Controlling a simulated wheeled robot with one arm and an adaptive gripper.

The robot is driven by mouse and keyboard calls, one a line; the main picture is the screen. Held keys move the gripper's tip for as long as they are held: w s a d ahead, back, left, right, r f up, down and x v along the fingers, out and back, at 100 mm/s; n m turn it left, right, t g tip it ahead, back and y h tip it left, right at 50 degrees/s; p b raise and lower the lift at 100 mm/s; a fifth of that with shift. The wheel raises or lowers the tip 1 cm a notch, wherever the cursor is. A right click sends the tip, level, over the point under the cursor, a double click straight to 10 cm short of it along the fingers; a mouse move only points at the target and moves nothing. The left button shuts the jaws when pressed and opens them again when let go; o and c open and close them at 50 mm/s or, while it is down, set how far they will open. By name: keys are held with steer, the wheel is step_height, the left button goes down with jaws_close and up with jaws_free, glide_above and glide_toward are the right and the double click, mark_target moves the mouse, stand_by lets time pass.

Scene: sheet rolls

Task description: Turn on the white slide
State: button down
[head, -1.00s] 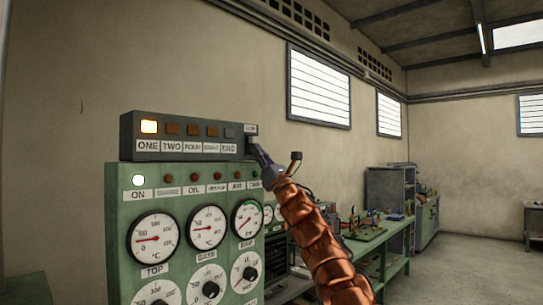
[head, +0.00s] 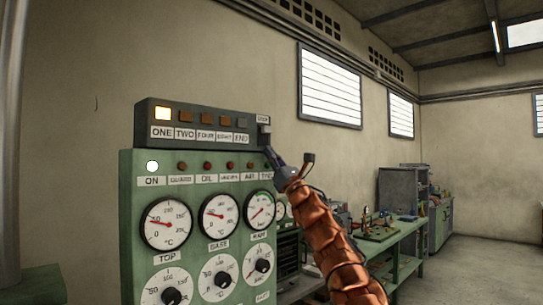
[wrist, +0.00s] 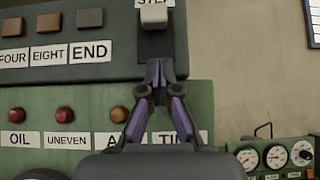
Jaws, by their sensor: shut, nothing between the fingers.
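The white slide (head: 264,129) is at the right end of the dark upper box, under a small label. In the wrist view the white slide (wrist: 155,14) sits at the top of its dark holder, below a partly cut-off label that seems to read STEP. My gripper (head: 269,151) is shut and empty, just below the slide. In the wrist view my gripper (wrist: 160,68) has its fingertips together in front of the box's lower edge, under the slide. A gap shows between the fingertips and the white part.
The dark box (head: 200,146) carries a row of square buttons, with ONE lit. The green panel (head: 136,230) below has lamps, gauges and knobs. A green workbench (head: 400,240) stands to the right. Open air lies right of the box.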

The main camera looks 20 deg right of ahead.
steer(key=b+v, duration=1)
steer(key=shift+f, duration=0.1)
stand_by(0.6)
